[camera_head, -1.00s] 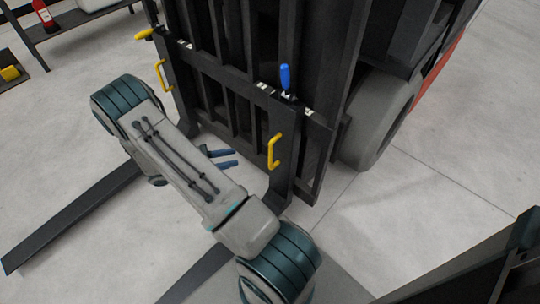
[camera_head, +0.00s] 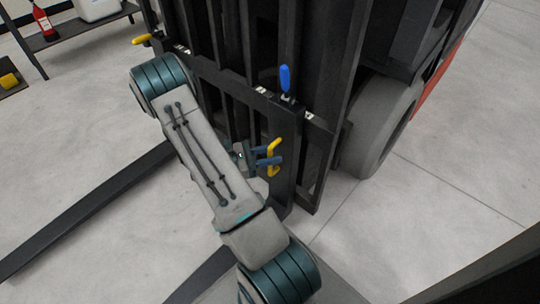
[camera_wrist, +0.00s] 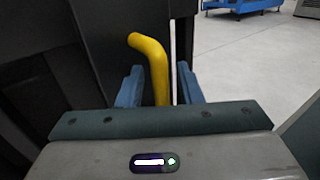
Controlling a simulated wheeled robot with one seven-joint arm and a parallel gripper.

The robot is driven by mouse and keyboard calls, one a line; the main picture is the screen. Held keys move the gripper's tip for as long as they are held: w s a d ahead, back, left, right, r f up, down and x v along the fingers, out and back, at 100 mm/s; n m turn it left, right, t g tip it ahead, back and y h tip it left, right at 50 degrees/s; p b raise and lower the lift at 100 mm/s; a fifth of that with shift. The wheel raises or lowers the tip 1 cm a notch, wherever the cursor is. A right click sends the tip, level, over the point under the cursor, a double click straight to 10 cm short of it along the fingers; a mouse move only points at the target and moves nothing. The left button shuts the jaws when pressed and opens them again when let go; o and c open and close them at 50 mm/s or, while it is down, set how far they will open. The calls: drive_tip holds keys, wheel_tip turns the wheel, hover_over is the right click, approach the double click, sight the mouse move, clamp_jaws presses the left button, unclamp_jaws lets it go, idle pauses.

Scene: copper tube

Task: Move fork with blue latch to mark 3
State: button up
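The fork with the blue latch (camera_head: 285,78) hangs on the forklift's carriage, its black upright shank (camera_head: 285,180) facing me. A yellow handle (camera_head: 274,150) is fixed to that shank. My gripper (camera_head: 268,156) is at the handle, with its blue fingers pointing right toward it. In the wrist view the yellow handle (camera_wrist: 155,70) stands between my two fingers (camera_wrist: 160,88), which are apart on either side of it. The second fork (camera_head: 90,208) has a yellow latch (camera_head: 143,39) at the left. Its own handle is hidden behind my arm. No mark 3 can be read.
The forklift's wheel (camera_head: 372,135) stands right of the fork. Open floor (camera_head: 440,150) lies at the right. A blue cart (camera_wrist: 240,5) shows far off in the wrist view.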

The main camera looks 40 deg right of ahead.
clamp_jaws()
drive_tip(key=shift+w+r+p, duration=0.15)
drive_tip(key=shift+w+p, duration=0.45)
drive_tip(key=shift+w, duration=0.05)
drive_tip(key=shift+w+a, duration=0.15)
drive_tip(key=shift+w, duration=0.05)
unclamp_jaws()
drive_tip(key=shift+s, duration=0.15)
drive_tip(key=p+v, duration=0.3)
drive_tip(key=v, duration=1)
drive_tip(key=shift+a, duration=0.3)
